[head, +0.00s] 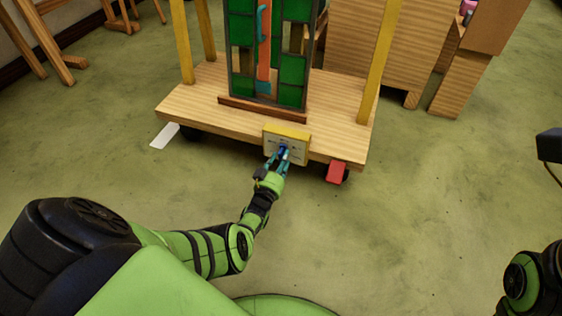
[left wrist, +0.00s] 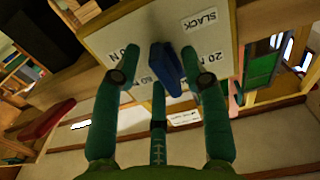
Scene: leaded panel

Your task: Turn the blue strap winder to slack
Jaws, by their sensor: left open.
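The blue strap winder (left wrist: 166,70) is a blue lever on a pale plate (left wrist: 110,40) with a yellow edge. The plate (head: 299,151) is on the front edge of a wooden cart. In the left wrist view the plate reads SLACK at the upper right, 20 N below it, and other partly covered N marks. The winder's long end slants down, away from SLACK. My left gripper (head: 278,157) is open, its teal fingers (left wrist: 160,74) on either side of the winder and one below. Contact cannot be told. My right gripper is not seen.
The wooden cart (head: 196,100) carries yellow posts and an upright green leaded panel (head: 242,60). A red block (head: 336,172) is at the cart's front right, and a white piece (head: 164,136) at its left. Wooden furniture stands behind. The green floor in front is clear.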

